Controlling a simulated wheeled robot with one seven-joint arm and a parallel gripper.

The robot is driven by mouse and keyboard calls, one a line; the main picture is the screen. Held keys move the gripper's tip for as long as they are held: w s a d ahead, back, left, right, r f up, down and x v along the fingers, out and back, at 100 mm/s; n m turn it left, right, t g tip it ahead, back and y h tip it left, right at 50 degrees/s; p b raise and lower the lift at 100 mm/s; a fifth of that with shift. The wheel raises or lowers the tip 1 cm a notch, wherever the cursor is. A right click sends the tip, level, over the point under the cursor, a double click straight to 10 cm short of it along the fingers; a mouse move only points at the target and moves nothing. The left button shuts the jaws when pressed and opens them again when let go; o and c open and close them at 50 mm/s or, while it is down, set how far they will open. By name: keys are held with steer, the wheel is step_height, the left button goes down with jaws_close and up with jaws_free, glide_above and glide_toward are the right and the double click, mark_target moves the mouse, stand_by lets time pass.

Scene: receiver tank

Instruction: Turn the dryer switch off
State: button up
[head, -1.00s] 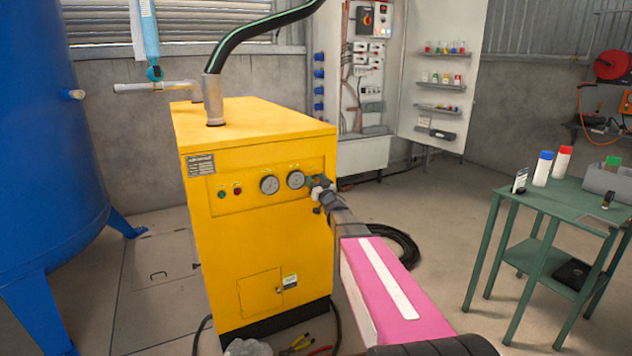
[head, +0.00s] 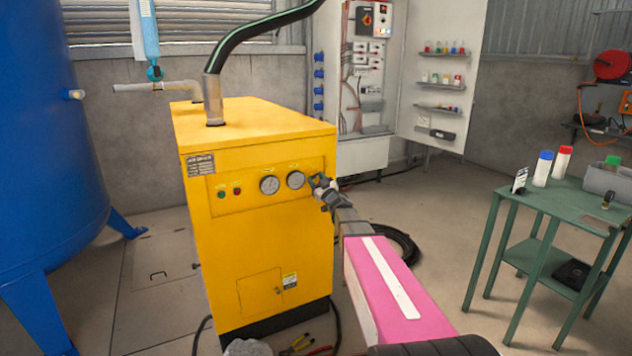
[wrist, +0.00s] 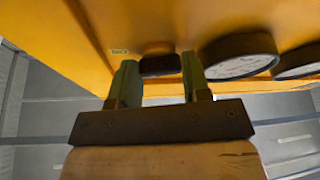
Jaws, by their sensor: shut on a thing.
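The yellow dryer (head: 262,250) stands in the middle of the head view, with a control panel on its front. The dryer switch is a dark knob (wrist: 160,65) under a small label in the wrist view. My gripper (head: 320,184) is at the right end of the panel, beside the gauges, and covers the switch in the head view. In the wrist view, its two greenish fingers (wrist: 160,76) stand on either side of the knob, shut on it. The exact contact and the knob's pointer direction are too small to tell.
Two round gauges (head: 269,184) (head: 295,180) and small green and red lamps (head: 237,191) share the panel. A blue tank (head: 45,150) stands left. A green table (head: 560,205) stands right. Pliers (head: 300,343) and black hose (head: 405,245) lie on the floor.

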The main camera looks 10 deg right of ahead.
steer(key=n+g+y, duration=0.1)
steer(key=n, duration=0.1)
steer(key=n+y, duration=0.1)
steer(key=n, duration=0.2)
steer(key=shift+d+g, duration=0.1)
steer(key=shift+g, duration=0.3)
steer(key=n+g, duration=0.1)
steer(key=n, duration=0.1)
steer(key=n+g+y, duration=0.1)
steer(key=n, duration=0.1)
steer(key=shift+d+r+n, duration=0.1)
steer(key=shift+r+n, duration=0.05)
steer(key=shift+n, duration=0.25)
steer(key=n, duration=0.2)
steer(key=n+g, duration=0.1)
steer(key=n, duration=0.2)
steer(key=shift+r+g, duration=0.1)
steer(key=shift+g, duration=0.2)
steer(key=shift+n+g+h, duration=0.3)
steer(key=shift+n+g, duration=0.3)
steer(key=shift+n, duration=0.7)
steer(key=o, duration=0.6)
steer(key=shift+o, duration=0.2)
steer(key=shift+d, duration=0.1)
steer(key=v, duration=1)
steer(key=shift+s, duration=0.3)
